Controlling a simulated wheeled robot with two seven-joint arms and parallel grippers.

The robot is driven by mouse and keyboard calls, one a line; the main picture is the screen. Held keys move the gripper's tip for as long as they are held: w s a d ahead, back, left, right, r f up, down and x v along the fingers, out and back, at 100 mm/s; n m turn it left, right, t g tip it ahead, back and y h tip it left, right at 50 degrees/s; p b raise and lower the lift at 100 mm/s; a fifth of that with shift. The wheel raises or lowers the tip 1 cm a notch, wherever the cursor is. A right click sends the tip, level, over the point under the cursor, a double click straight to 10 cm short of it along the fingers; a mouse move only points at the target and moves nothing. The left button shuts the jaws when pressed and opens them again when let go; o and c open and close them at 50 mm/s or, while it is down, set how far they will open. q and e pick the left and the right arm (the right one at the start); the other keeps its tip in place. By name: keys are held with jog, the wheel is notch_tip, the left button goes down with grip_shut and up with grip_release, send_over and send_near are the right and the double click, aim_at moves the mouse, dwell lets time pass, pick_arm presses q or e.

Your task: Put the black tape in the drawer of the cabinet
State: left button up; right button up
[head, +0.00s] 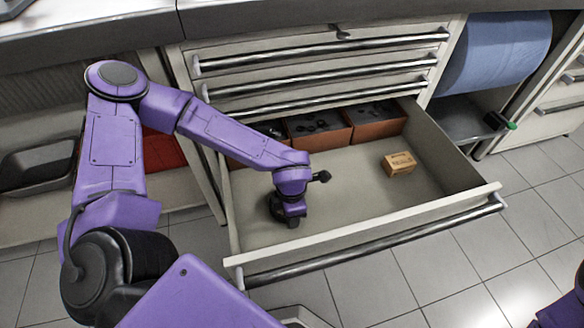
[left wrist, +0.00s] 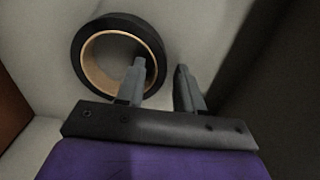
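The black tape (left wrist: 90,40) is a roll with a tan inner core, at the upper left of the left wrist view. It appears to lie on the drawer's grey floor. My left gripper (left wrist: 160,72) is open, with one finger over the ring's hole and the other outside its right side; I cannot tell whether they touch it. In the head view my left gripper (head: 288,212) points down inside the open drawer (head: 345,212) of the cabinet, near its left front, and the tape is hard to tell from the dark gripper. My right gripper is out of view.
Reddish-brown boxes (head: 376,121) with dark parts stand at the drawer's back. A small cardboard box (head: 399,163) lies at its right. The drawer's middle floor is clear. Closed drawers (head: 320,70) are above; a blue roll (head: 497,50) is at the right.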

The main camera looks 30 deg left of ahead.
pick_arm(q)
notch_tip(320, 180, up, 12)
jog(key=p, duration=0.4)
jog(key=shift+r+p, duration=0.15)
jog(key=shift+p, duration=0.15)
